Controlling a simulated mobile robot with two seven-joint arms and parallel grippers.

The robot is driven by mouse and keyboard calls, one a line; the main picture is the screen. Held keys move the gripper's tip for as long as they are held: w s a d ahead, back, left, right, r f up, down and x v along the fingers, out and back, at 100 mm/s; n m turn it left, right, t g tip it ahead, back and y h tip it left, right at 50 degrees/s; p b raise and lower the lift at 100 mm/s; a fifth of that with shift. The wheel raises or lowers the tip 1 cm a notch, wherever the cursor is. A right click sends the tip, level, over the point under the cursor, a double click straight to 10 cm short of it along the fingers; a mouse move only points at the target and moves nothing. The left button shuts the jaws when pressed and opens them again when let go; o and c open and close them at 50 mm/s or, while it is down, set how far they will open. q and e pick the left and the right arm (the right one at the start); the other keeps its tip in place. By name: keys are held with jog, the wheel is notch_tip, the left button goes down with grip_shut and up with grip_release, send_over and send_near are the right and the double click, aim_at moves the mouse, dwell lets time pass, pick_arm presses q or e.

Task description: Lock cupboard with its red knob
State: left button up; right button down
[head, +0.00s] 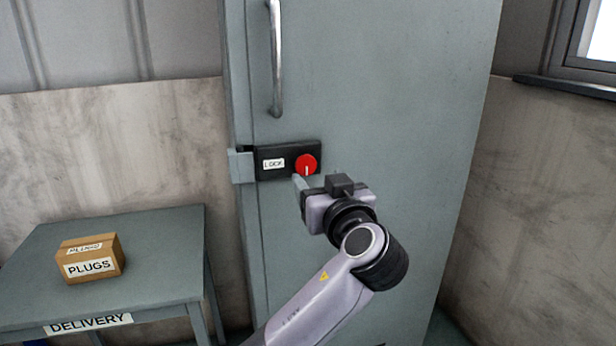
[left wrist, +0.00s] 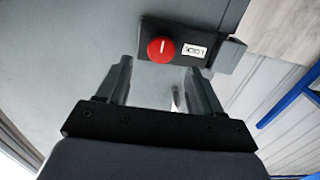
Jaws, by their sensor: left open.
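The grey cupboard (head: 370,90) stands in the middle of the head view, its door shut. A black lock plate (head: 289,149) labelled LOCK sits on the door near its left edge. The red knob (head: 306,165) is on the plate's right part, with a white mark pointing down in the head view. My left gripper (head: 316,182) is open, just below and right of the knob. In the left wrist view, the knob (left wrist: 161,49) is beyond the open fingers (left wrist: 158,80), apart from them, with nothing between them. My right gripper is not in view.
A vertical metal handle (head: 276,60) is above the lock plate. A grey latch block (head: 241,166) is at the plate's left end. At left, a DELIVERY table (head: 150,232) holds a PLUGS box (head: 90,258). A window (head: 590,45) is at upper right.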

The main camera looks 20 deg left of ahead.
aim_at(307, 165)
pick_arm(q)
jog(key=shift+r+p+x, duration=0.1)
jog(key=shift+p+x, duration=0.15)
jog(key=shift+x, duration=1.5)
jog(key=shift+r+p+x, duration=0.15)
jog(key=shift+p+x, duration=0.05)
jog(key=shift+x, duration=1.6)
jog(key=c, duration=1)
